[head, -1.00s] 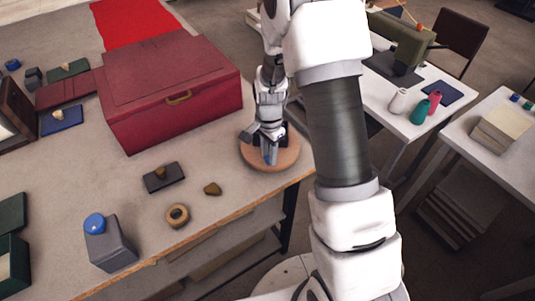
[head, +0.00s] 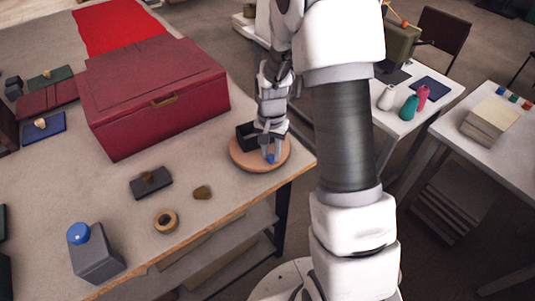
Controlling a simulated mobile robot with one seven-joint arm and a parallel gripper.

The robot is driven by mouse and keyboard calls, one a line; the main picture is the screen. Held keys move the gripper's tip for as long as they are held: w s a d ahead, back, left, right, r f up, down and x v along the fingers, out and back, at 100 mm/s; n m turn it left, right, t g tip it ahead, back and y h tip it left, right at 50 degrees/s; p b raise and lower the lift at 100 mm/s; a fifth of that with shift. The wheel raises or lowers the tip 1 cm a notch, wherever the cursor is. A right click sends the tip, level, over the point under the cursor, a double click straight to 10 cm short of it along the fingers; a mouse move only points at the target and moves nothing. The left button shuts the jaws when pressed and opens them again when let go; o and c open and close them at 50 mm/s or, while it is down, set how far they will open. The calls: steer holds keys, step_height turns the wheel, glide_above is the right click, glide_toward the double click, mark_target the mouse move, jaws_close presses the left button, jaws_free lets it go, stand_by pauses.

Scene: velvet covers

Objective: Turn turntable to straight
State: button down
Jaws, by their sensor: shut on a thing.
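The turntable (head: 247,162) is a round, tan wooden disc on the table's right part, near the front edge and beside the red chest. A dark block or open box (head: 245,135) stands on it, partly hidden by my gripper. My gripper (head: 270,153) points down over the disc's right half. It is shut on a small blue thing (head: 271,158) at the disc, of which only a little shows between the fingers. I cannot tell whether that blue thing is fixed to the disc.
The red chest (head: 155,95) stands close left of the turntable. A dark block with a knob (head: 151,182), a small brown piece (head: 202,192), a wooden ring (head: 165,221) and a grey bottle with a blue cap (head: 95,252) lie nearer the front. A white table (head: 425,85) stands at right.

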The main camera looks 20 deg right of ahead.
steer(key=shift+w+d+r+n, duration=0.1)
steer(key=shift+w+d+n, duration=0.1)
steer(key=shift+d+n, duration=0.4)
steer(key=shift+n, duration=0.3)
steer(key=c, duration=0.7)
jaws_free()
steer(key=shift+r, duration=0.1)
step_height(320, 180, up, 17)
steer(key=shift+r, duration=0.1)
steer(key=shift+s, duration=0.1)
